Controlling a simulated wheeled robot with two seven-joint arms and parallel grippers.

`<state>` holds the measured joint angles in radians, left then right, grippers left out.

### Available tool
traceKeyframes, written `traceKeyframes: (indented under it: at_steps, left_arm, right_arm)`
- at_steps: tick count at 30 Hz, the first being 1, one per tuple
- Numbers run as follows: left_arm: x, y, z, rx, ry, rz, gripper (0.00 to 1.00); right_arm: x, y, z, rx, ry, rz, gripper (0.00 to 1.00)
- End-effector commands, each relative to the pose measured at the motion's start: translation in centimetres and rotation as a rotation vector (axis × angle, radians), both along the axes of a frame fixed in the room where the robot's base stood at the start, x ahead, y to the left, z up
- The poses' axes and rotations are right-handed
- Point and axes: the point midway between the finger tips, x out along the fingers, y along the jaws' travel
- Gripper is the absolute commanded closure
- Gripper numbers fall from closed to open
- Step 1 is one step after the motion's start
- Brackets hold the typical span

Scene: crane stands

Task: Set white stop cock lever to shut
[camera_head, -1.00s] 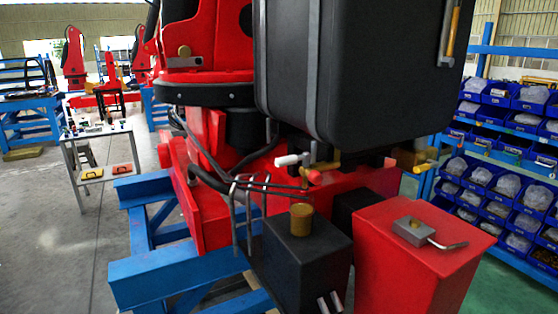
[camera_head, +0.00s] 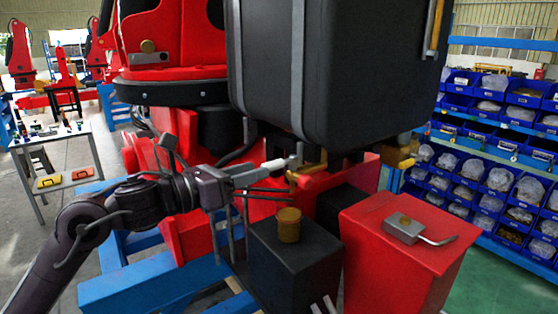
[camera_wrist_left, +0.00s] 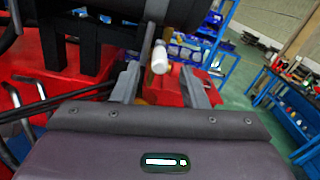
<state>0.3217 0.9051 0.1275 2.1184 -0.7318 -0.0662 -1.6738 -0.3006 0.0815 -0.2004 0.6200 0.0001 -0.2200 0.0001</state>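The white stop cock lever (camera_head: 275,165) sticks out to the left from a grey and brass fitting below the big black tank. It also shows in the left wrist view (camera_wrist_left: 160,57), its rounded white end facing the camera. My left gripper (camera_head: 256,174) has come in from the left, level with the lever and close to its end. In the left wrist view the two grey fingers (camera_wrist_left: 160,76) are spread apart, with the lever's end seen between them. I cannot tell whether either finger touches it.
The black tank (camera_head: 340,65) hangs just above the lever. A black box with a brass cap (camera_head: 289,224) and a red box (camera_head: 395,250) with a small metal lever (camera_head: 435,239) stand below. Thin dark hoses run near my left gripper. Blue bin shelves (camera_head: 500,140) stand at right.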

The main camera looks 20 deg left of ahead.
Motion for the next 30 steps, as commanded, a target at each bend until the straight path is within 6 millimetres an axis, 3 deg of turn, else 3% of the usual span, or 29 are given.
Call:
traceKeyframes:
  at_steps: [12, 25, 30]
  left_arm:
    - [4.9, -3.8, 0.4, -0.009, 0.003, 0.000, 0.60]
    - [5.8, -4.5, 0.0, -0.005, 0.004, 0.001, 0.60]
    - [5.8, -4.5, 0.0, -0.005, 0.004, 0.001, 0.83]
  right_arm:
    - [0.1, -0.2, 3.9, -0.002, -0.001, -0.001, 1.00]
    - [0.1, 0.0, 4.1, 0.000, -0.001, -0.001, 1.00]
    - [0.1, 0.3, 4.1, 0.004, -0.001, -0.002, 1.00]
